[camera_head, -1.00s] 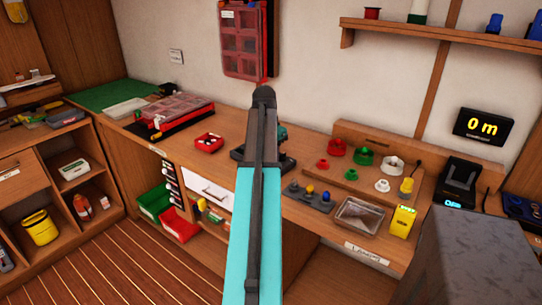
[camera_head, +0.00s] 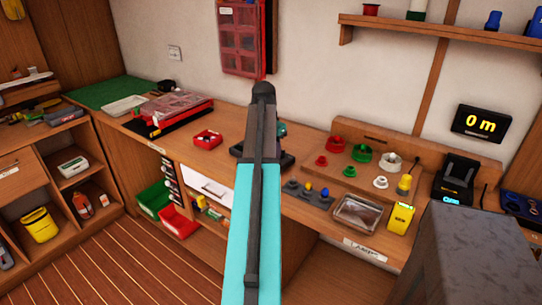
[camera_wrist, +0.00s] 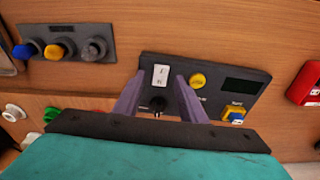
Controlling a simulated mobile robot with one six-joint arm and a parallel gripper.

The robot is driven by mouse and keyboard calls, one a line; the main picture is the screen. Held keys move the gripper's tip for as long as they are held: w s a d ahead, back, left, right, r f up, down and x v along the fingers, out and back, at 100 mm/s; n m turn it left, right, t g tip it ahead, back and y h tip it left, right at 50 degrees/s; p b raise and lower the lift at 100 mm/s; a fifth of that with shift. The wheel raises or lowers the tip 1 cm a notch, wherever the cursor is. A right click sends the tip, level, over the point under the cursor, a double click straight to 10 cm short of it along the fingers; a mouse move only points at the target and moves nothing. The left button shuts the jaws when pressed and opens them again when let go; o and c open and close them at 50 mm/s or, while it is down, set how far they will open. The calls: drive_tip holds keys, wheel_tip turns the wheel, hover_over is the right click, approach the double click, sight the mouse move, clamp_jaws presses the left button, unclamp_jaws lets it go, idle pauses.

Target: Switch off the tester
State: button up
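The tester appears to be the dark panel (camera_wrist: 215,72) in the wrist view. It has a white marked switch plate (camera_wrist: 161,77), a round yellow button (camera_wrist: 198,80), a black knob (camera_wrist: 157,104), a blue-and-yellow button (camera_wrist: 235,116) and a dark, unlit display (camera_wrist: 241,86). My gripper (camera_wrist: 159,82) is open. Its two purple fingers stand apart over the panel, with the white switch plate between their tips. Whether they touch the panel, I cannot tell. In the head view my arm hides most of this panel; a dark edge (camera_head: 287,161) shows beside it.
A grey strip with coloured knobs (camera_head: 308,194) lies right of my arm, beside several spools (camera_head: 363,153) and a clear tray (camera_head: 358,213). A red tray (camera_head: 208,138) stands left. A display (camera_head: 477,124) reading "0 m" hangs at the right.

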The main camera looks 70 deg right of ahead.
wheel_tip(320, 180, up, 13)
drive_tip(key=a+p, duration=0.1)
drive_tip(key=p, duration=0.8)
drive_tip(key=shift+w+a+r, duration=0.15)
drive_tip(key=shift+w+a, duration=0.15)
drive_tip(key=shift+a, duration=0.05)
idle(0.3)
